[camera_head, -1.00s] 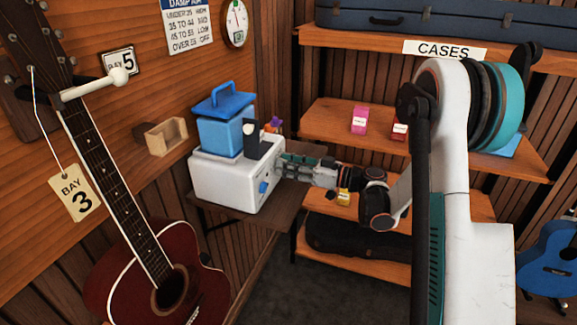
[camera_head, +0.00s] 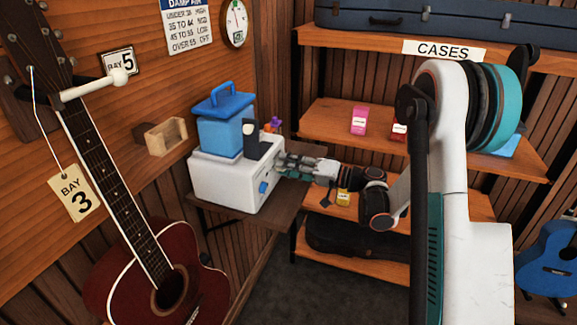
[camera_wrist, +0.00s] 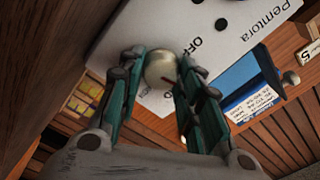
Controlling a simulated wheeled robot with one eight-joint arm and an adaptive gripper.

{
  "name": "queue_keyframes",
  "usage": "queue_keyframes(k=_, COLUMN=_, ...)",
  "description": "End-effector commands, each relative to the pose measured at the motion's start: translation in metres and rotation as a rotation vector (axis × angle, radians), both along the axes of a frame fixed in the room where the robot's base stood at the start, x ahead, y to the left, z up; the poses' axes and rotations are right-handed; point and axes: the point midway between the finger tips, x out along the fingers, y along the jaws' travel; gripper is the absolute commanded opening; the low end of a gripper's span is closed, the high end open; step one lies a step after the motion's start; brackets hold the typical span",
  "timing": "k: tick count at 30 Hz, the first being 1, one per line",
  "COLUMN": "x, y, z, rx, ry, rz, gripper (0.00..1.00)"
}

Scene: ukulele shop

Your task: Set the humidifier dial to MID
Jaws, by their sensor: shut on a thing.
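The white humidifier (camera_head: 225,185) with a blue tank (camera_head: 222,137) stands on a small wall shelf in the head view. In the wrist view its white front panel (camera_wrist: 150,30) shows the word "Pemtora", an "OFF" label and several black dots. The round cream dial (camera_wrist: 160,69) has a dark red mark toward its lower right. My gripper (camera_wrist: 160,80) is shut on the dial, with a finger on each side. In the head view my gripper (camera_head: 281,163) reaches the humidifier's right-hand face, and the dial is hidden there. I cannot read a MID label; fingers cover part of the panel.
A red guitar (camera_head: 165,270) hangs at left with a "BAY 3" tag. A damp-air sign (camera_head: 187,25) and a round gauge (camera_head: 236,23) are on the wall. Case shelves (camera_head: 330,120) stand behind my arm.

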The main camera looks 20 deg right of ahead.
Motion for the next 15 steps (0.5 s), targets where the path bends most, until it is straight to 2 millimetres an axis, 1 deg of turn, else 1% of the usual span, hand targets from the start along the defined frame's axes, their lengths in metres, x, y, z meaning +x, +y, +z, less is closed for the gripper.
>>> queue_keyframes(k=15, x=0.0009, y=-0.0008, z=-0.002, rx=0.27, ry=0.371, rz=-0.002, gripper=0.09)
